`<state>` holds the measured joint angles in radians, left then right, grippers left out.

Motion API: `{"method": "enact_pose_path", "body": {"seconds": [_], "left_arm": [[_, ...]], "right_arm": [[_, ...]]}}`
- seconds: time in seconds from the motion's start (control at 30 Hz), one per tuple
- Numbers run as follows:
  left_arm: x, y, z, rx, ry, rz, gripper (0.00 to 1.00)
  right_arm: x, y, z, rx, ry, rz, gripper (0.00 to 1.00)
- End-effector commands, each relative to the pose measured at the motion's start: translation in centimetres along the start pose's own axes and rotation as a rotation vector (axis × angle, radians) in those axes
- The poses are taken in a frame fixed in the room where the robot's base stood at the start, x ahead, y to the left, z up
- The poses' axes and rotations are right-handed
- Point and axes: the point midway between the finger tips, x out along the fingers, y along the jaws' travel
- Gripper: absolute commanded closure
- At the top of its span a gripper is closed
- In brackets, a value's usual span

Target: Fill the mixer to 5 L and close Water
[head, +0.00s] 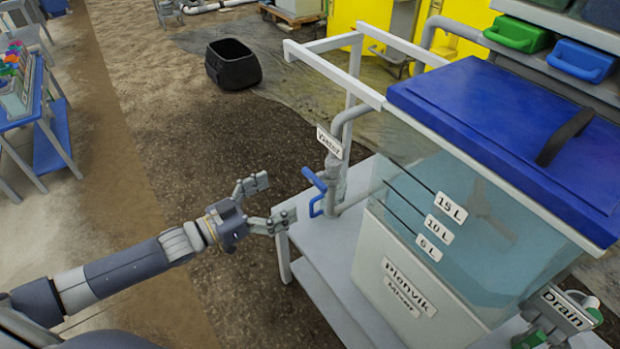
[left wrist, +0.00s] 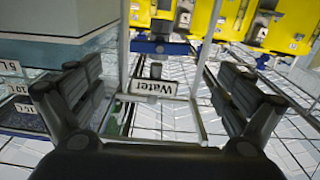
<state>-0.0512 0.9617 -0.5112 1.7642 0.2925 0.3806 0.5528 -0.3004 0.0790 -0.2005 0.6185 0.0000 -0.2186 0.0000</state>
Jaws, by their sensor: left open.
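The mixer (head: 405,290) is a clear tank on a white lower body, with a blue lid (head: 500,120) and level labels on its front. The lowest label (head: 428,248) sits below the 10 L and 15 L ones. Bluish liquid shows inside, but its exact level is hard to read. The Water valve has a blue handle (head: 315,181) on a grey pipe, under a white Water tag (head: 330,142). The tag also shows upside down in the left wrist view (left wrist: 153,88). My left gripper (head: 275,198) is open and empty, just left of the handle, apparently apart from it. My right gripper is not in view.
A Drain tag (head: 567,309) is at the lower right of the tank. The tank stands on a pale bench (head: 330,262) with a white frame (head: 345,55) behind. A black bin (head: 232,64) is on the floor. Green (head: 517,34) and blue (head: 580,60) bins stand at upper right.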

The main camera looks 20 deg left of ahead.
Motion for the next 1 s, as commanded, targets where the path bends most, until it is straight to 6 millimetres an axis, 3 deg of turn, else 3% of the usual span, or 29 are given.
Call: {"method": "enact_pose_path", "body": {"seconds": [0.5, 0.97, 1.0], "left_arm": [[7.4, 0.0, -0.1, 0.001, 0.002, 0.000, 0.05], [8.4, 0.1, 0.0, 0.000, -0.001, 0.001, 0.05], [8.4, 0.1, 0.0, 0.000, -0.001, 0.001, 0.12]], "right_arm": [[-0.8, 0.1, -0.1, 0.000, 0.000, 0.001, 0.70], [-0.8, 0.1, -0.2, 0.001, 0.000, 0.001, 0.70], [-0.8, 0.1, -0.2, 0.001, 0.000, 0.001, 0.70]]}}
